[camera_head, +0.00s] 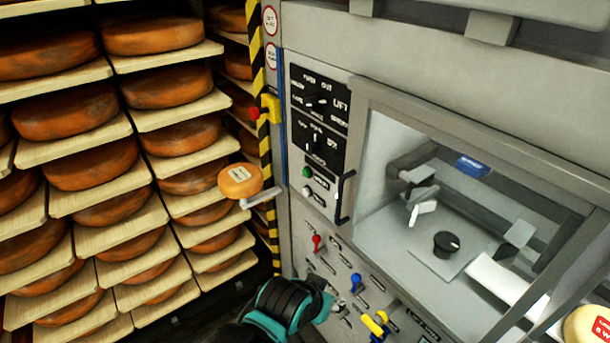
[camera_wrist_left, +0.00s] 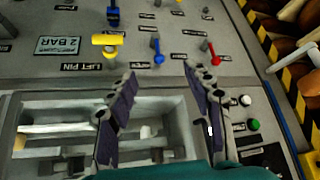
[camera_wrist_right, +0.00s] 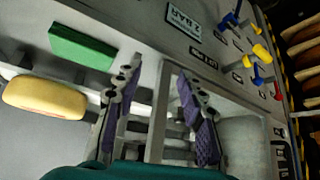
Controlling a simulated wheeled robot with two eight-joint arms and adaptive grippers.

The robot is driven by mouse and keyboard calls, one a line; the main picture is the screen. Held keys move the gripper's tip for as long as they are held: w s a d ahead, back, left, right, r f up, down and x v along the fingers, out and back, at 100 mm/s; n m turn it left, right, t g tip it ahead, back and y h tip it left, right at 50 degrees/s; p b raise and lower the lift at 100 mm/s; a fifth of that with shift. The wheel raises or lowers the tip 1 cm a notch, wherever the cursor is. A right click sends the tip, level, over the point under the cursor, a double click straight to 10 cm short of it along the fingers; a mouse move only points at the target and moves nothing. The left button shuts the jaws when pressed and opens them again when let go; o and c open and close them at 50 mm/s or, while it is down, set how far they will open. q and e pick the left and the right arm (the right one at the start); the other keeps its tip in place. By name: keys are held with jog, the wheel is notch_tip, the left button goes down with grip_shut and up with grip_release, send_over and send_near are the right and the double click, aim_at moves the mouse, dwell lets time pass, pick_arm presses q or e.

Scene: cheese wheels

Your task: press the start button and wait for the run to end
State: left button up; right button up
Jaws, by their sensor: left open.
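A green round button (camera_head: 306,172) sits on the machine's front panel, above a white button (camera_head: 307,190); their labels are too small to read. In the left wrist view the green button (camera_wrist_left: 254,125) and white button (camera_wrist_left: 245,100) lie right of the fingers. My left gripper (camera_head: 328,298) is low in front of the panel, below the buttons and apart from them. Its fingers (camera_wrist_left: 160,75) are open and empty. My right gripper (camera_wrist_right: 160,68) shows only in its wrist view, open and empty, in front of the machine.
A red lever (camera_head: 317,242), blue lever (camera_head: 356,282) and yellow lever (camera_head: 376,325) stick out near my left gripper. A handle (camera_head: 345,195) stands right of the buttons. A labelled cheese wheel (camera_head: 240,180) sits left of the panel. Racks of cheese fill the left.

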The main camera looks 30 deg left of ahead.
pick_arm(q)
grip_shut()
dwell(1.4)
